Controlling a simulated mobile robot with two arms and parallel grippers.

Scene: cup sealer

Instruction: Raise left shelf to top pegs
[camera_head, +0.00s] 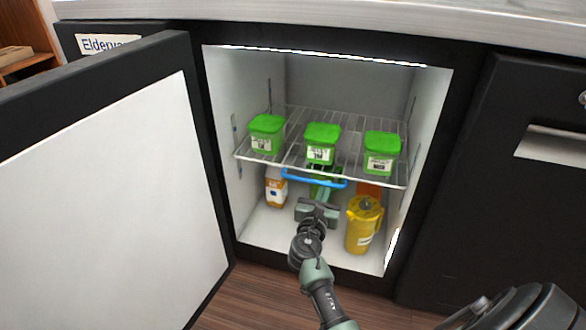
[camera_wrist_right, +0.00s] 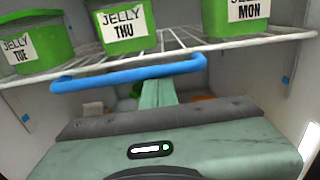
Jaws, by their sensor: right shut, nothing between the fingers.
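A white wire shelf (camera_head: 340,169) spans the open fridge, with a blue handle (camera_head: 314,180) along its front edge. Three green-lidded tubs stand on it: a left tub (camera_head: 266,134), a middle tub (camera_head: 321,144) and a right tub (camera_head: 381,153). In the right wrist view their labels read JELLY TUE, JELLY THU and JELLY MON. My right gripper (camera_head: 322,190) is shut and empty, just under the shelf front by the blue handle (camera_wrist_right: 130,74). Its fingers (camera_wrist_right: 158,92) point into the fridge below the handle; whether they touch it is unclear. My left gripper is out of view.
On the fridge floor stand an orange-and-white bottle (camera_head: 275,188) at left and a yellow jug (camera_head: 363,224) at right. The open door (camera_head: 100,200) blocks the left side. Peg strips (camera_head: 236,133) run up the side walls. Space above the tubs is free.

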